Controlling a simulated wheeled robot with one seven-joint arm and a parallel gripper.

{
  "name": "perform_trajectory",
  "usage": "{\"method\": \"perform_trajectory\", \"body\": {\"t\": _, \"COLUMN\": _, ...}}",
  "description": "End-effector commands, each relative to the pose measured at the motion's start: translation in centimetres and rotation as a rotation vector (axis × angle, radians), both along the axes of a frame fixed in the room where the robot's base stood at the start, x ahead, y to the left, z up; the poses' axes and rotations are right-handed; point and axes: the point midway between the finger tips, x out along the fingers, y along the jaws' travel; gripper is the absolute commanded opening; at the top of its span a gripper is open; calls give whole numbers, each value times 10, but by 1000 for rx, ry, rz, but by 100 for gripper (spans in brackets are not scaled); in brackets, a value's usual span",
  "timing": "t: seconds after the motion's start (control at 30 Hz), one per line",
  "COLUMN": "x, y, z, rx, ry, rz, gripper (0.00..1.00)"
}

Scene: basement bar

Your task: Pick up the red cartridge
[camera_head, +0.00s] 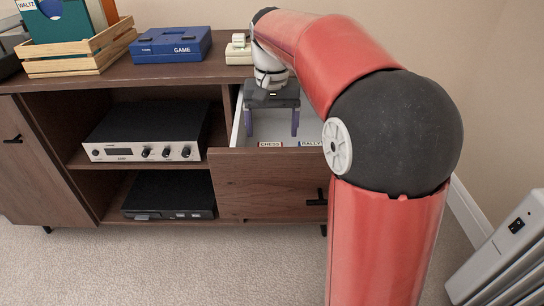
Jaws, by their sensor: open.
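My gripper (272,133) is open and points down inside the pulled-out drawer (262,188), its two fingers apart with nothing visible between them. A label reading CHESS (270,144) with reddish lettering shows just above the drawer front, below and between the fingertips. A second label reading RALLY (311,143), bluish, lies to its right. These look like tops of cartridges; their bodies are hidden by the drawer front, so I cannot tell for sure which is the red cartridge.
The drawer belongs to a brown cabinet (130,75). On top are a wooden crate (90,55), a blue GAME console (171,45) and a cream device (238,51). A silver amplifier (147,133) and black player (170,194) sit on shelves. A grey heater-like unit (508,250) stands right.

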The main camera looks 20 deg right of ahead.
Motion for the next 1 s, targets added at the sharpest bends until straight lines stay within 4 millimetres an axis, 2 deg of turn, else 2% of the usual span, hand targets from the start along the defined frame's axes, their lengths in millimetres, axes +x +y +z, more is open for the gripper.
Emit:
{"method": "perform_trajectory", "body": {"t": 0.33, "x": -4, "y": 5, "z": -49, "rx": 1, "ry": 3, "rz": 0, "gripper": 80}}
{"method": "perform_trajectory", "body": {"t": 0.47, "x": -4, "y": 5, "z": -56, "rx": 0, "ry": 0, "rz": 0, "gripper": 80}}
{"method": "perform_trajectory", "body": {"t": 0.67, "x": -4, "y": 5, "z": -56, "rx": 0, "ry": 0, "rz": 0, "gripper": 80}}
{"method": "perform_trajectory", "body": {"t": 1.0, "x": -4, "y": 5, "z": -56, "rx": 0, "ry": 0, "rz": 0, "gripper": 37}}
